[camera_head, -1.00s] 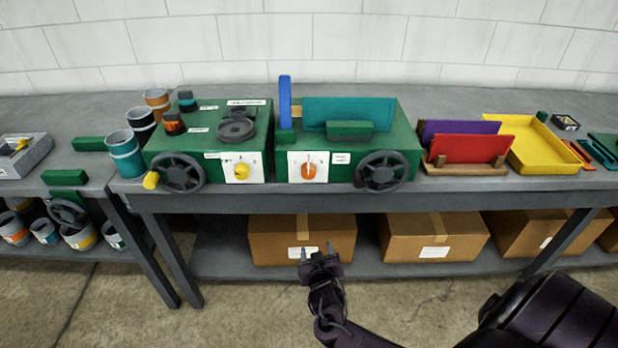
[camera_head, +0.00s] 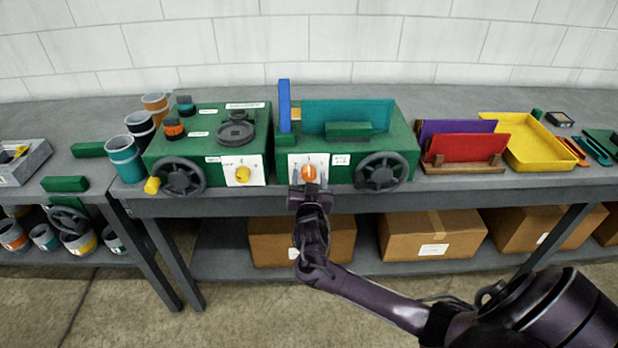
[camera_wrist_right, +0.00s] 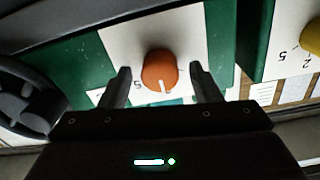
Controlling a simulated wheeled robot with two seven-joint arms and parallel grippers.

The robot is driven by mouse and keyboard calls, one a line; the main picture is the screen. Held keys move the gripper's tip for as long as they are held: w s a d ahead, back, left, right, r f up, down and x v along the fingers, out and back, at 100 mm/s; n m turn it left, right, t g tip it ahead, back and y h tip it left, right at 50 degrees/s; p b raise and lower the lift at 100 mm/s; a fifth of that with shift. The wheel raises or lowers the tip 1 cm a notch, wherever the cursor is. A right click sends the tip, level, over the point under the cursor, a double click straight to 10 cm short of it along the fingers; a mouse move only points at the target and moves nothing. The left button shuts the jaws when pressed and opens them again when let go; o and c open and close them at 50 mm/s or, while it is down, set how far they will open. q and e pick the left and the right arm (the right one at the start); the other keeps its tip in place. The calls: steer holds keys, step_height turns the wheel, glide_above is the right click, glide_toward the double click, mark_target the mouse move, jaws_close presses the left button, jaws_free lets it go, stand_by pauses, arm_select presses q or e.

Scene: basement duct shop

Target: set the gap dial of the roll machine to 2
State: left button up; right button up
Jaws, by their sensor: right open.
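Two green machines stand side by side on the bench. The right one (camera_head: 405,140) has a teal sheet on top and an orange dial (camera_head: 309,172) on a white front plate. The left one (camera_head: 210,145) has a yellow dial (camera_head: 243,174). I cannot read which label names the roll machine. My right gripper (camera_head: 309,187) is open in front of the orange dial. In the right wrist view, its fingers stand on both sides of the orange dial (camera_wrist_right: 159,68), with gaps. The dial's white mark points down in that upside-down view, so roughly upward. My left gripper is not in view.
A dark handwheel (camera_head: 380,172) sits just right of the orange dial, and another (camera_head: 181,177) is on the left machine. The bench edge (camera_head: 450,192) runs below the dials. Cardboard boxes (camera_head: 432,235) stand on the lower shelf.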

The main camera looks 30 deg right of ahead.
steer(key=shift+c, duration=0.4)
steer(key=c, duration=0.9)
steer(key=shift+n, duration=0.3)
steer(key=n+p, duration=0.2)
steer(key=n, duration=0.3)
steer(key=shift+n, duration=0.3)
steer(key=n+p, duration=0.2)
steer(key=n, duration=0.3)
steer(key=shift+n, duration=0.4)
